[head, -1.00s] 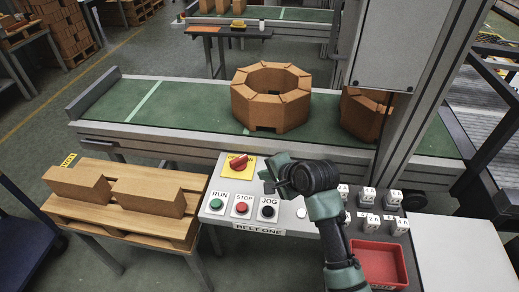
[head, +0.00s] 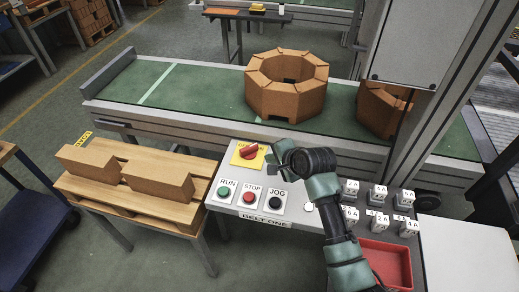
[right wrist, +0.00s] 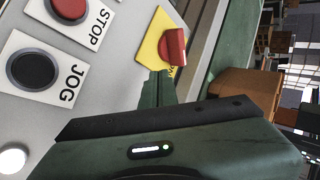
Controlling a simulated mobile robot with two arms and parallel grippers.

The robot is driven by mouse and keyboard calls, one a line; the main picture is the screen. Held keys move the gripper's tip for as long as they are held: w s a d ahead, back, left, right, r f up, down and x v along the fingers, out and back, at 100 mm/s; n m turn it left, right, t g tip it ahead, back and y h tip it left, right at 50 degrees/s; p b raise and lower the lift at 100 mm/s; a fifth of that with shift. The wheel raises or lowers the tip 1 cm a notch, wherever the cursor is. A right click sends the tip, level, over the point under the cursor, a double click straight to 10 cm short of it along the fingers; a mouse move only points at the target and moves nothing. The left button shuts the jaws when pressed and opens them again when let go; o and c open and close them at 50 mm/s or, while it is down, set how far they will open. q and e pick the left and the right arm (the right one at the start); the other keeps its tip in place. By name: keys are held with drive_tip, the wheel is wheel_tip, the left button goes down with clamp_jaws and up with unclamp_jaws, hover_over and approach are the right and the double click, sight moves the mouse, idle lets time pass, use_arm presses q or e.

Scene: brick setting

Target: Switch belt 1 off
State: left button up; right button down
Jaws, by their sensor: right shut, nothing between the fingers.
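The belt one panel (head: 235,204) is a light grey console in front of the conveyor. On it are a green RUN button (head: 224,192), a red STOP button (head: 249,197) and a black JOG button (head: 275,203). My right gripper (head: 276,160) is shut and empty, just right of the red switch and above the panel. In the right wrist view its fingertips (right wrist: 158,75) lie close to the yellow plate; whether they touch cannot be told. My left gripper is not visible.
The green belt (head: 190,93) carries a ring of brown bricks (head: 287,105) and a second one partly behind a post. A pallet with two brown blocks (head: 158,180) stands left of the panel. Labelled white blocks (head: 378,194) and a red tray (head: 385,262) lie right.

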sight(255, 149)
drive_tip(key=w+a+f, duration=0.1)
drive_tip(key=w+f, duration=0.1)
drive_tip(key=w, duration=0.1)
drive_tip(key=w+a, duration=0.1)
drive_tip(key=w, duration=0.1)
drive_tip(key=shift+a+f, duration=0.3)
drive_tip(key=shift+f, duration=0.1)
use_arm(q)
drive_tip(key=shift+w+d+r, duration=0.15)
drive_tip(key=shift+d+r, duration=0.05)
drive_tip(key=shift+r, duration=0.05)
use_arm(e)
drive_tip(key=shift+w+a, duration=0.3)
drive_tip(key=shift+w, duration=0.35)
use_arm(q)
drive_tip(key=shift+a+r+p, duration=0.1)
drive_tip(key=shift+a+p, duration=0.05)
drive_tip(key=shift+p, duration=0.15)
use_arm(e)
drive_tip(key=shift+d, duration=0.15)
